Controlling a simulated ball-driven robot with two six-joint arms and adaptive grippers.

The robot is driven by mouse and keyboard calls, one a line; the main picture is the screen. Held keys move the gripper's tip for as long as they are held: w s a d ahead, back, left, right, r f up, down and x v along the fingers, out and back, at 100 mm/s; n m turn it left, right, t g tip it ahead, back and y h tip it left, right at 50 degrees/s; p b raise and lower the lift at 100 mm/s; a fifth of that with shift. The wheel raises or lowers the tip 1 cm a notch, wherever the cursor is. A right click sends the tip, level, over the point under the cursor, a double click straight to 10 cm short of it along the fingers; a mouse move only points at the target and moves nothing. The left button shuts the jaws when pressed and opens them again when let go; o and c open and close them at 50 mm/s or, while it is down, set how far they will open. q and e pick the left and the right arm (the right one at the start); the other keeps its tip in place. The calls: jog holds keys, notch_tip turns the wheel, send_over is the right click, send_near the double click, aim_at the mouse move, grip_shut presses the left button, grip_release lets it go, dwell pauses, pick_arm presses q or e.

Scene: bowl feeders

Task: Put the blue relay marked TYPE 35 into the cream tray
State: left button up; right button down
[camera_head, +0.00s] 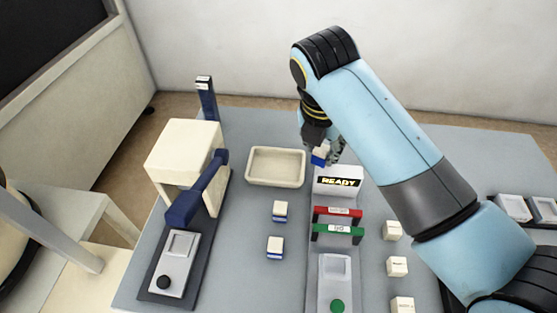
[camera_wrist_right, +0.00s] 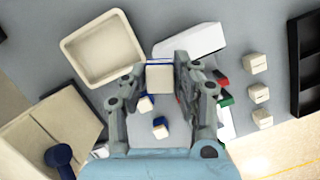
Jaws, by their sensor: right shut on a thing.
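My right gripper (camera_head: 322,155) is shut on a blue and cream relay (camera_head: 319,157), held above the grey table near the back. The held relay also shows between the fingers in the right wrist view (camera_wrist_right: 160,76). Its marking cannot be read. The empty cream tray (camera_head: 275,167) lies to the left of the gripper; in the wrist view the tray (camera_wrist_right: 103,48) is at upper left, apart from the held relay. Two more blue and cream relays (camera_head: 280,211) and (camera_head: 275,247) stand on the table in front of the tray. My left gripper is not in view.
A white READY feeder (camera_head: 338,180) stands just right of the held relay, with red (camera_head: 338,211) and green (camera_head: 338,230) parts in front. A cream box machine with a blue arm (camera_head: 185,150) stands at left. Several cream blocks (camera_head: 397,266) line the right.

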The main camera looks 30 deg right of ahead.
jog(key=w+a+f, duration=0.1)
jog(key=w+f, duration=0.1)
jog(key=w, duration=0.1)
jog(key=w+a+f+b, duration=0.1)
jog(key=w+a+f, duration=0.1)
jog(key=w, duration=0.1)
jog(key=w+a+f+b, duration=0.1)
jog(key=w+f, duration=0.1)
jog(key=w, duration=0.1)
jog(key=shift+w+a+f, duration=0.2)
jog(key=shift+w, duration=0.15)
jog(key=shift+w+f, duration=0.1)
jog(key=shift+f, duration=0.05)
notch_tip(320, 180, down, 4)
jog(key=shift+r+b, duration=0.1)
jog(key=shift+b, duration=0.3)
jog(key=c, duration=1)
grip_release()
